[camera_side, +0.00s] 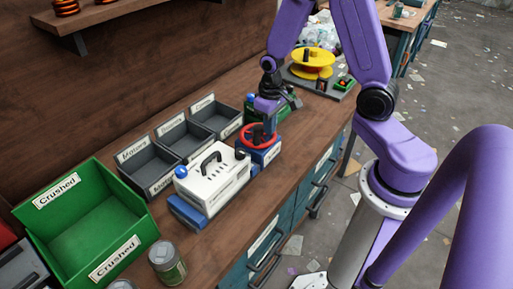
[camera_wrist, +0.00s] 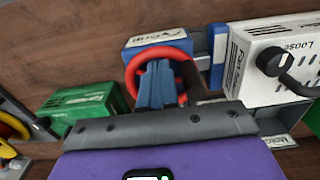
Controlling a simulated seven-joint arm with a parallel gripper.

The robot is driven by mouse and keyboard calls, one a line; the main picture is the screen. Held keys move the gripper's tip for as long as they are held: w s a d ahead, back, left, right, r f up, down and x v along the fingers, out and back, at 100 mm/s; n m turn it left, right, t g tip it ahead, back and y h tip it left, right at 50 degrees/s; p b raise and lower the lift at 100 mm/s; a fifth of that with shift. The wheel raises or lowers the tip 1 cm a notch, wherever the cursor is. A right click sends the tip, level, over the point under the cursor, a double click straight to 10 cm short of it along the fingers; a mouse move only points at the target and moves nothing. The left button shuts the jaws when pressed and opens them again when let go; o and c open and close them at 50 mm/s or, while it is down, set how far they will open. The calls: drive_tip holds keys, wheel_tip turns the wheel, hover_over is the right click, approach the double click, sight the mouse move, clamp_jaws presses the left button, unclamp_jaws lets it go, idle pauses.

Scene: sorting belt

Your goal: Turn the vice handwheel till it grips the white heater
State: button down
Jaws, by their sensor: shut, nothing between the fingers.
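The white heater (camera_side: 210,184), with a black carry handle and a blue knob, sits in the vice between a blue jaw (camera_side: 187,212) at its near left end and the blue vice block (camera_side: 262,157) at its far right end. The red handwheel (camera_side: 257,148) is on that block. My gripper (camera_side: 260,133) is at the handwheel, pointing down, with its fingers shut. In the wrist view, the fingers (camera_wrist: 157,85) reach inside the red ring (camera_wrist: 181,57), and the heater (camera_wrist: 245,60) is to the right. I cannot tell whether the heater touches both jaws.
Dark labelled bins (camera_side: 150,172) stand behind the heater. A green "Crushed" bin (camera_side: 80,215) and a can (camera_side: 167,262) are at the left. A green box (camera_wrist: 85,105) is beside the vice. A yellow reel (camera_side: 312,62) stands beyond. The bench front edge is close.

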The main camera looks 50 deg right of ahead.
drive_tip(key=shift+d+r, duration=0.1)
wheel_tip(320, 180, up, 9)
idle(0.9)
